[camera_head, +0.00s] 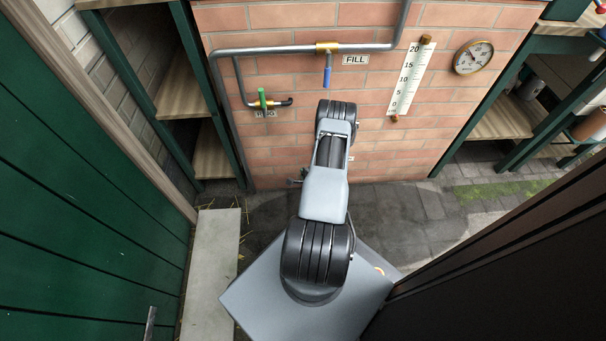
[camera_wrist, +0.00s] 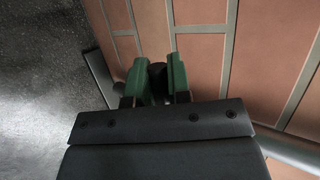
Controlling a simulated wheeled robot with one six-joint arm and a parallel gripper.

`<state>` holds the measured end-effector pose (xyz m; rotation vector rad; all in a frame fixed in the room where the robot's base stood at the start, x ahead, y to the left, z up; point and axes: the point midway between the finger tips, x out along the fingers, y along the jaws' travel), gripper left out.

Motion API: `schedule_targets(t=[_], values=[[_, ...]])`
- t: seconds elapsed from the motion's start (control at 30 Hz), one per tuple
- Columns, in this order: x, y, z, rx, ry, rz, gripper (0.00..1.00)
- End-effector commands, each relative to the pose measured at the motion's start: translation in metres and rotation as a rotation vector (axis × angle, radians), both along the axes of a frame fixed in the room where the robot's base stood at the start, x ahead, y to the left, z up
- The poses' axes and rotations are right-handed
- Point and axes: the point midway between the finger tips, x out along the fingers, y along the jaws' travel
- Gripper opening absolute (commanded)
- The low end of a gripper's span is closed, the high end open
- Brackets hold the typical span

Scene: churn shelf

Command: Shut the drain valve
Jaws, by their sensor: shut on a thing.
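My gripper (camera_wrist: 158,80) shows in the wrist view, its two green fingers close together, low beside the brick wall. A small dark rounded piece (camera_wrist: 158,72) sits between the fingers, and they are shut on it. I cannot tell from its shape whether it is the drain valve's handle. In the head view my arm covers the low middle of the wall and hides the gripper. A small dark fitting (camera_head: 296,182) pokes out left of the arm near the wall's foot. No drain label is readable.
A blue-handled valve (camera_head: 327,76) hangs beside the FILL label (camera_head: 355,60). A green-handled valve (camera_head: 262,98) is at left. A scale (camera_head: 411,78) and round gauge (camera_head: 473,57) are on the wall. Shelves (camera_head: 185,95) flank it; a green panel (camera_head: 80,200) stands close at left.

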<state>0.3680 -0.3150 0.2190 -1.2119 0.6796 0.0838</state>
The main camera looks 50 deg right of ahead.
Motion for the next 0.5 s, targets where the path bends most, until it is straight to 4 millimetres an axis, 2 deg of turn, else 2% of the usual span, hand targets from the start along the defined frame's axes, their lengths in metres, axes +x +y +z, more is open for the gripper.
schedule_targets(t=[0.13, 0.17, 0.4, 0.5], values=[[-0.0020, -0.0006, -0.0020, 0.000, 0.008, -0.005, 0.00], [-0.0020, -0.0006, -0.0020, 0.000, 0.008, -0.005, 0.19], [0.0000, 0.0010, -0.0015, 0.000, 0.006, 0.000, 0.42], [0.0006, 0.0014, -0.0012, 0.000, 0.004, 0.002, 0.43]])
